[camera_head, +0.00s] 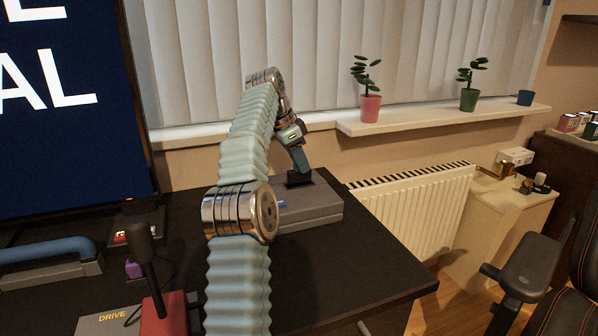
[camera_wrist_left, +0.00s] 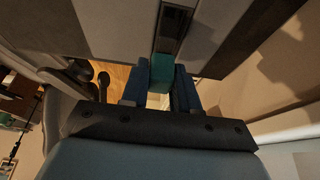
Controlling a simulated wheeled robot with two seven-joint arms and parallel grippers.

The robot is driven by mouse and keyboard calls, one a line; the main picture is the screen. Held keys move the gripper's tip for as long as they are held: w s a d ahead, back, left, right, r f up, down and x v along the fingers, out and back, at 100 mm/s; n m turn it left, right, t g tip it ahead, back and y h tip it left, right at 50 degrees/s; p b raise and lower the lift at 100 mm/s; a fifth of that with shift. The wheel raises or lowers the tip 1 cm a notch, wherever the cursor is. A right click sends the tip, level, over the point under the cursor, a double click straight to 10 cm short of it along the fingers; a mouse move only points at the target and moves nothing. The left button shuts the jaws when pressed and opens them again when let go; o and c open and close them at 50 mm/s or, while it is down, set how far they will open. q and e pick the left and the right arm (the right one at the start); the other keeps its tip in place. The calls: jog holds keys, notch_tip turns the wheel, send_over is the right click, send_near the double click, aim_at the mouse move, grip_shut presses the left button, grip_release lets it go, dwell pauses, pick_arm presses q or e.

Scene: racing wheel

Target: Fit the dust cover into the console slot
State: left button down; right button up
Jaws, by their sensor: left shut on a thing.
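My left gripper (camera_head: 299,168) points down over the grey console (camera_head: 315,212) at the back of the dark desk. In the left wrist view its fingers (camera_wrist_left: 160,92) are shut on a small teal piece, which looks like the dust cover (camera_wrist_left: 162,70). The dark, narrow console slot (camera_wrist_left: 171,28) runs along the console top (camera_wrist_left: 125,28), and the cover's far end is at the slot's near end. I cannot tell whether the cover is in the slot or just above it. The cover is not clear in the head view. My right gripper is not in view.
A blue-handled grey thing (camera_head: 45,250), a red block with a black lever (camera_head: 165,312) and a DRIVE-marked panel (camera_head: 108,318) occupy the desk's left side. A big screen (camera_head: 70,110) stands behind. The desk right of my arm is bare to its edge.

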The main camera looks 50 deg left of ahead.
aim_at(299, 173)
pick_arm(q)
jog(key=shift+w+a+f, duration=0.2)
jog(key=shift+f, duration=0.1)
jog(key=shift+w+a+f, duration=0.15)
jog(key=shift+a+f, duration=0.05)
jog(key=shift+f, duration=1.5)
jog(key=shift+f, duration=0.1)
jog(key=shift+d+f, duration=0.1)
jog(key=c, duration=0.8)
grip_release()
jog(key=shift+c, duration=0.2)
